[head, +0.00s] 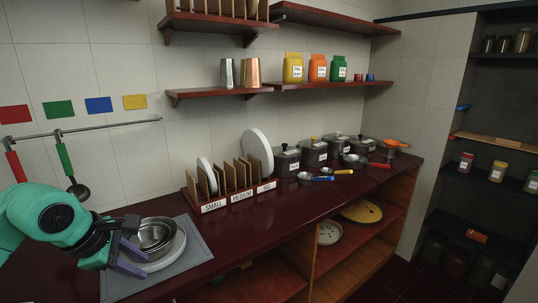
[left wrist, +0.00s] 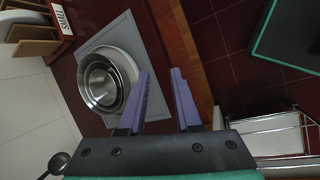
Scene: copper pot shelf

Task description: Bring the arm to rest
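My left gripper (head: 134,256) hangs at the left end of the dark red counter, beside the stacked metal bowls and plate. In the left wrist view its two purple fingers (left wrist: 160,78) are apart with nothing between them. The metal bowls (head: 155,234) sit nested on a pale plate (head: 170,258) on a grey mat (head: 199,246). The bowls also show in the left wrist view (left wrist: 103,84), left of the fingers. The gripper hides part of the mat and plate in the head view. My right gripper is in neither view.
A wooden plate rack (head: 232,194) labelled SMALL and MEDIUM stands right of the mat. Several pots (head: 314,152) stand farther along the counter (head: 262,218). A rail (head: 110,126) with hanging utensils is on the wall near my left arm. Bare counter lies in front of the rack.

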